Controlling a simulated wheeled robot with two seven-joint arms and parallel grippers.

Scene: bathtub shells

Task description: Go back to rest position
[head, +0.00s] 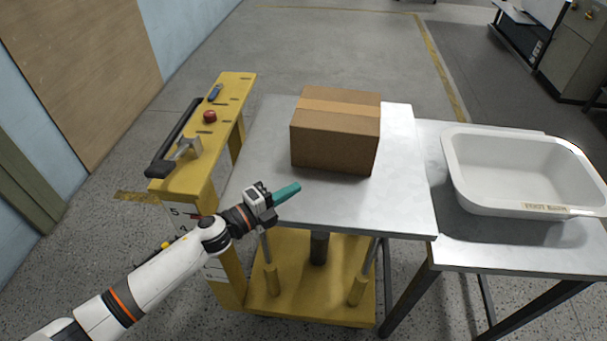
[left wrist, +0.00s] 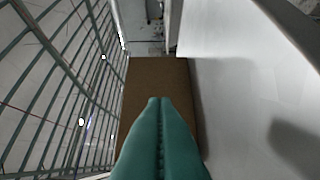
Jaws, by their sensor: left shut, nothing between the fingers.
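My left gripper (head: 286,193) has teal fingers and is shut and empty. In the head view it reaches in from the lower left, over the near-left part of the metal lift table. In the left wrist view its closed fingers (left wrist: 158,135) point toward a brown cardboard box (left wrist: 160,82). The same cardboard box (head: 334,143) sits on the table beyond the gripper, apart from it. My right gripper does not show in either view.
The lift table (head: 400,208) has a yellow frame (head: 300,300) with a handle and red button (head: 210,116). A white tub shell (head: 530,207) stands on a second metal table (head: 470,250) at the right. Open floor lies beyond.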

